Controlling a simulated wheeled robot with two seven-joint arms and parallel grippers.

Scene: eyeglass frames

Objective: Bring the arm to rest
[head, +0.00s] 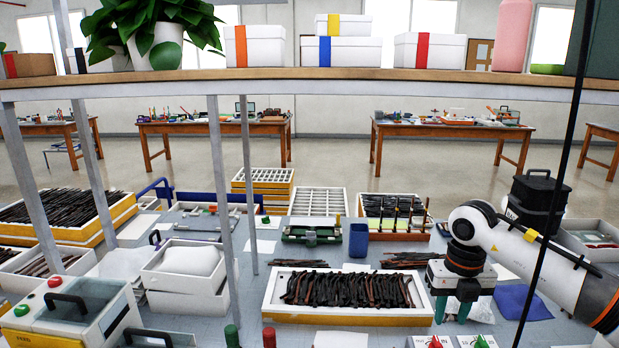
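My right arm (525,260) comes in from the right edge. Its gripper (452,310) points down just right of the white tray of dark frame pieces, with its two green fingers apart. I see nothing held between the fingers; crumpled clear-white wrapping (476,308) lies behind and beside them. Whether the fingertips touch the table I cannot tell. My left gripper is not in view.
The white tray (345,318) sits front centre. A blue cup (359,240) and a green fixture (311,235) stand behind it. A black case (538,198) and blue cloth (523,301) are near the arm. Grey posts and a shelf (300,86) cross the view.

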